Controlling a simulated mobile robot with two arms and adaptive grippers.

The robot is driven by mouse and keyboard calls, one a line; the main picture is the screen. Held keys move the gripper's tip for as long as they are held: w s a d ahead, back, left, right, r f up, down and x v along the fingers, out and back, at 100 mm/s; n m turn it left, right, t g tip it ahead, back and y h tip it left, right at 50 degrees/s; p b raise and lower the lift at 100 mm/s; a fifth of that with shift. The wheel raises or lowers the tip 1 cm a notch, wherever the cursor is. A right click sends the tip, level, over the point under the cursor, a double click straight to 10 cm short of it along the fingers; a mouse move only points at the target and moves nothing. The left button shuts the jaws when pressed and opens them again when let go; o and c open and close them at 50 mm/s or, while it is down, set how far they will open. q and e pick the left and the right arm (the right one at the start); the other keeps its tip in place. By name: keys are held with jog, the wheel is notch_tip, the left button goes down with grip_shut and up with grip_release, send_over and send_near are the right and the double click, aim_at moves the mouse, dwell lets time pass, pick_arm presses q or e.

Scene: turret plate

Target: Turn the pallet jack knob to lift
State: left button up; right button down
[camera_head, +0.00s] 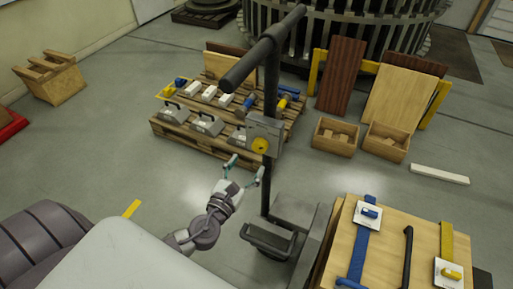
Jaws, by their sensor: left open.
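The pallet jack's black post (271,85) rises in the middle of the view, with a T-shaped handle (262,48) on top. A grey control box (265,130) is fixed on the post, and a round yellow knob (260,145) sits on its face. My left gripper (243,168) is open and empty, just below and a little left of the knob, apart from it. Its fingers point up toward the box. My right gripper is not in view.
A wooden pallet (172,137) with several grey and white blocks stands behind the post. A wooden crate stack (345,235) with blue and yellow straps stands at the right front. Two open wooden boxes (335,137) lie behind it.

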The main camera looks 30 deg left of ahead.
aim_at(258, 149)
pick_arm(q)
jog(key=w, duration=0.5)
jog(key=shift+w+a+p, duration=0.15)
jog(key=shift+w+p, duration=0.2)
jog(key=shift+w, duration=0.4)
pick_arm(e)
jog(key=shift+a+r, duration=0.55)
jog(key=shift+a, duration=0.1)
